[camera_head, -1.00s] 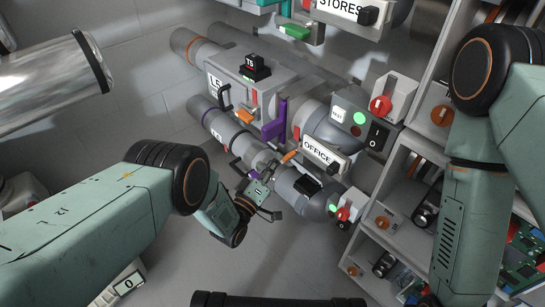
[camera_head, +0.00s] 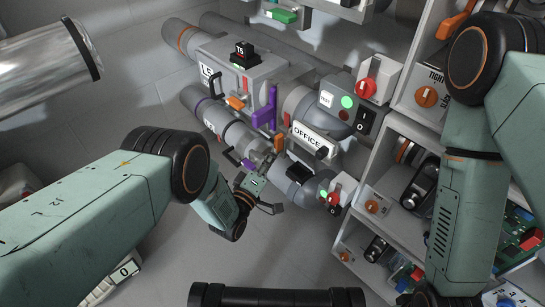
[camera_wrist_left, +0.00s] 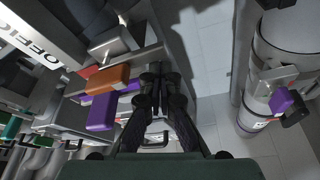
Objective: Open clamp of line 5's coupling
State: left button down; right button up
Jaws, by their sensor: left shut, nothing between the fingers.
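In the head view, my left gripper (camera_head: 268,196) is in front of the lower grey pipe (camera_head: 228,124), beside its coupling, which it partly hides. In the left wrist view its fingers (camera_wrist_left: 160,82) are together and hold nothing. An orange lever (camera_wrist_left: 108,77) and a purple lever (camera_wrist_left: 102,112) are just left of the fingers. The orange lever also shows in the head view (camera_head: 279,143). A larger purple lever (camera_head: 265,108) and another orange lever (camera_head: 236,103) are on the upper line. I cannot read which line is number 5. My right gripper is not clearly visible.
An OFFICE sign (camera_head: 313,138) and a switch box (camera_head: 346,108) with a green light are right of the levers. Shelves (camera_head: 395,185) stand at the right. In the left wrist view, another pipe with a purple lever (camera_wrist_left: 283,100) stands right. Floor below the gripper is clear.

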pick_arm(q)
jog(key=shift+d+f, duration=0.1)
dwell(0.3)
jog(key=v, duration=1.2)
